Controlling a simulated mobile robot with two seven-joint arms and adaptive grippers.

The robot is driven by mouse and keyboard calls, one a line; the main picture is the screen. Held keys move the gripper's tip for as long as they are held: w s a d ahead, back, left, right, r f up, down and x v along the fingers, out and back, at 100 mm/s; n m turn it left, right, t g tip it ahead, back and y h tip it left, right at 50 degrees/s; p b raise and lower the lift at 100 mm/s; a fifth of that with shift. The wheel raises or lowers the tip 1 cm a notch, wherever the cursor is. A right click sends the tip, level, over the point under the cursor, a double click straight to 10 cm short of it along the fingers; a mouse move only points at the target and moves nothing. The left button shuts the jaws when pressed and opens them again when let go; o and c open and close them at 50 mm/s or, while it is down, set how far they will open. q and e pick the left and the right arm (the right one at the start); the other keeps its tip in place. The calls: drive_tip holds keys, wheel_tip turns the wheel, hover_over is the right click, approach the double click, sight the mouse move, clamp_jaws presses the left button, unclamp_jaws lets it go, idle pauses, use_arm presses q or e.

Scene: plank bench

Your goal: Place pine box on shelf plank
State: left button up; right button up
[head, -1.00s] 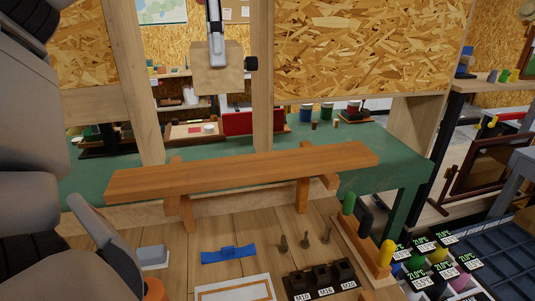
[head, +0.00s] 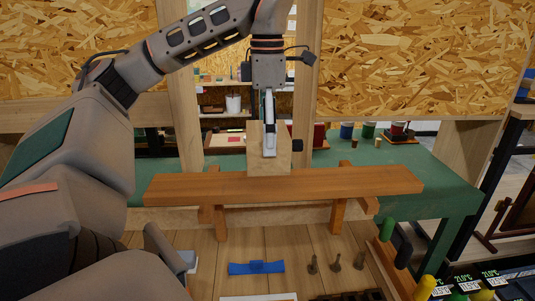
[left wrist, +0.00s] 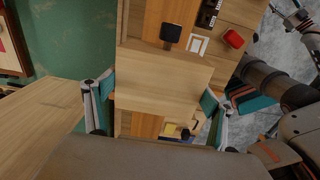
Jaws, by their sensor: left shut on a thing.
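The pine box (head: 283,160) is a pale wooden block with a black knob on its right side. My left gripper (head: 268,148) reaches down from above and is shut on it. In the left wrist view the box (left wrist: 165,80) sits between the two fingers of the left gripper (left wrist: 157,108). The shelf plank (head: 345,185) is a long reddish-brown board on wooden supports. The box's lower edge overlaps the plank's top, left of its middle; I cannot tell whether they touch.
The plank's top is clear on both sides of the box. Wooden posts (head: 306,70) stand behind it. On the bench in front lie a blue item (head: 257,267) and several small pegs (head: 336,263). Coloured handles (head: 402,245) stand at the right.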

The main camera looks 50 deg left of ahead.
use_arm(q)
drive_tip(key=shift+f, duration=2.4)
drive_tip(key=shift+f, duration=0.1)
drive_tip(key=o, duration=1.3)
wheel_tip(320, 180, up, 12)
drive_tip(key=shift+r, duration=0.1)
drive_tip(key=shift+d, duration=0.15)
